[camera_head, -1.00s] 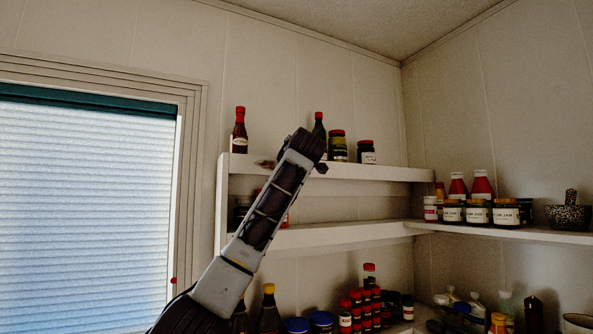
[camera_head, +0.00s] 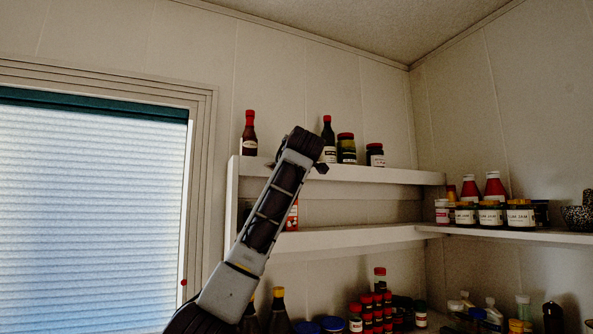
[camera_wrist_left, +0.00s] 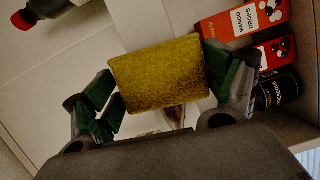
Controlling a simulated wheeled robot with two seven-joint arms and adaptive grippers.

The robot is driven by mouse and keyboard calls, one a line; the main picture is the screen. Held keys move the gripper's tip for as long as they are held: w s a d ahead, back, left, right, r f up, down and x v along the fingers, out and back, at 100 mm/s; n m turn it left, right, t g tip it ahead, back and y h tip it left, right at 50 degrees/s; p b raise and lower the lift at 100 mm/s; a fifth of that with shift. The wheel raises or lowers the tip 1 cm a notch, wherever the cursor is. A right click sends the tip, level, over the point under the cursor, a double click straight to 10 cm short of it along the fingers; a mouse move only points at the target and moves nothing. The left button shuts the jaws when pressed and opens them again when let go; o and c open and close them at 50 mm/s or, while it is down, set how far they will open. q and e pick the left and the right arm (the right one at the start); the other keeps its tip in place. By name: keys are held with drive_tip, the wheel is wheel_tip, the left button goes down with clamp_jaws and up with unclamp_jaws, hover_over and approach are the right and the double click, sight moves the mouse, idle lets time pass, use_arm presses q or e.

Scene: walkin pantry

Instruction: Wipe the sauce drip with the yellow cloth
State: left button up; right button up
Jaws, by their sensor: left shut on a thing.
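The yellow cloth (camera_wrist_left: 158,75) is held between the green-padded fingers of my left gripper (camera_wrist_left: 165,88) in the left wrist view. The left gripper is shut on it. In the head view my left gripper (camera_head: 302,148) is at the upper shelf's front edge, left of a dark green bottle; the cloth is hidden there. A small reddish-brown patch (camera_wrist_left: 173,115) shows just below the cloth in the wrist view, partly covered; I cannot tell for certain that it is the sauce drip. My right gripper is not in view.
The upper shelf (camera_head: 385,174) holds a sauce bottle (camera_head: 249,133) left of the gripper, and a dark green bottle (camera_head: 328,140) and jars (camera_head: 346,149) to its right. A mango drops box (camera_wrist_left: 240,20) is near the fingers in the wrist view. A window (camera_head: 90,215) is at left.

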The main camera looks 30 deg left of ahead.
use_arm(q)
drive_tip(key=shift+s+a+f+b, duration=0.1)
drive_tip(key=shift+s+a+b, duration=0.55)
drive_tip(key=shift+s+a, duration=0.3)
drive_tip(key=shift+s, duration=0.2)
drive_tip(key=shift+s+a+b, duration=0.9)
drive_tip(key=shift+s+a, duration=0.1)
drive_tip(key=shift+s, duration=0.15)
drive_tip(key=shift+s+a, duration=0.1)
drive_tip(key=shift+s+a+b, duration=0.7)
drive_tip(key=shift+s+a, duration=0.35)
drive_tip(key=shift+s, duration=0.15)
drive_tip(key=shift+s+d, duration=0.1)
drive_tip(key=shift+d, duration=0.05)
drive_tip(key=b, duration=0.2)
approach(264, 167)
drive_tip(key=shift+w+d+f, duration=0.1)
drive_tip(key=shift+w+d, duration=0.15)
drive_tip(key=shift+w, duration=0.2)
drive_tip(key=shift+w+d+f, duration=0.1)
drive_tip(key=shift+w+d, duration=0.15)
drive_tip(key=shift+w, duration=0.2)
